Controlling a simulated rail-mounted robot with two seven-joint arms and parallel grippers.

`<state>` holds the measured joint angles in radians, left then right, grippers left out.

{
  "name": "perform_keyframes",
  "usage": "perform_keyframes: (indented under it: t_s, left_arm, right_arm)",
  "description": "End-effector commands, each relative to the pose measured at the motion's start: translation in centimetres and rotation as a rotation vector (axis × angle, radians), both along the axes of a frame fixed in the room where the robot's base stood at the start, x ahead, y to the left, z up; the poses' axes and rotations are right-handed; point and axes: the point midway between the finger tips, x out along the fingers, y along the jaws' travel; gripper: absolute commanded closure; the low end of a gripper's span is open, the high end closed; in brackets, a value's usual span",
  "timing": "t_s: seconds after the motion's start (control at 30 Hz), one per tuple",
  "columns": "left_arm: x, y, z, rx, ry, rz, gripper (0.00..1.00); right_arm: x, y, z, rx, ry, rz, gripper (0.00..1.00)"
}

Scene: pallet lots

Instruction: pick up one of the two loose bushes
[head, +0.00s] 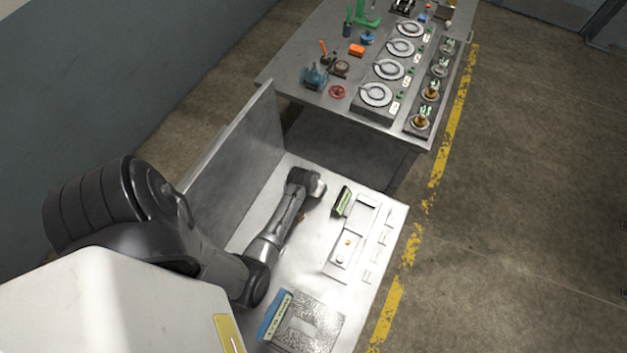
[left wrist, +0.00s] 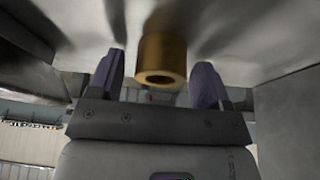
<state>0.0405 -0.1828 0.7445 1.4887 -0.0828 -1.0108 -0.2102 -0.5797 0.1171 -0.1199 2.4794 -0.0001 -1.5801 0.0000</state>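A brass-coloured bush (left wrist: 160,58) with a round hole stands against the pale metal surface in the left wrist view. My left gripper (left wrist: 159,66) has its two fingers apart, one on either side of the bush in that picture. A gap shows on the bush's left; its right edge is close to the right finger. I cannot tell whether they touch. In the head view my left arm reaches over the near bench and its fingers are hidden. A small orange-brown spot (head: 302,217) shows beside the forearm, perhaps a bush. My right gripper is not in view.
The near bench (head: 385,275) has an upright panel (head: 240,150) on its left. A pale fixture plate (head: 365,213), a green-and-black item (head: 342,201) and a grey block (head: 310,322) with a blue edge lie on it. A farther table (head: 300,65) holds several plates and tools.

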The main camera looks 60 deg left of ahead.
Motion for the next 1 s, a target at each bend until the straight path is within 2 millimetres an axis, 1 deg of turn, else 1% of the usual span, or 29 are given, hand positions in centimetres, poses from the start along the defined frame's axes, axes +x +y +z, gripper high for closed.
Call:
perform_keyframes:
  t_s: [0.03,0.07,0.5,0.53,0.77,0.87,1.0]
  left_arm:
    - [0.0,0.0,0.0,0.0,0.0,0.0,0.33]
    - [0.0,0.0,0.0,0.0,0.0,0.0,0.36]
    - [0.0,0.0,0.0,0.0,0.0,0.0,0.78]
    - [0.0,0.0,0.0,0.0,0.0,0.0,0.8]
    - [0.0,0.0,0.1,0.001,-0.001,0.0,0.8]
    - [0.0,0.0,0.9,0.003,-0.002,-0.001,0.8]
    - [0.0,0.1,3.2,0.003,-0.003,-0.001,0.8]
  right_arm:
    - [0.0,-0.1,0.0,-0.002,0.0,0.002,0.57]
    - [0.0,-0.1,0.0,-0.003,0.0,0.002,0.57]
    - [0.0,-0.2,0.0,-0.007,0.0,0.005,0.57]
    - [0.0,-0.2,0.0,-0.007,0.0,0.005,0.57]
    - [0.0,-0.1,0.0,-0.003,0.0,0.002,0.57]
    - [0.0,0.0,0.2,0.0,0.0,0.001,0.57]
    - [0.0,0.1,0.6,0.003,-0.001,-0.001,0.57]
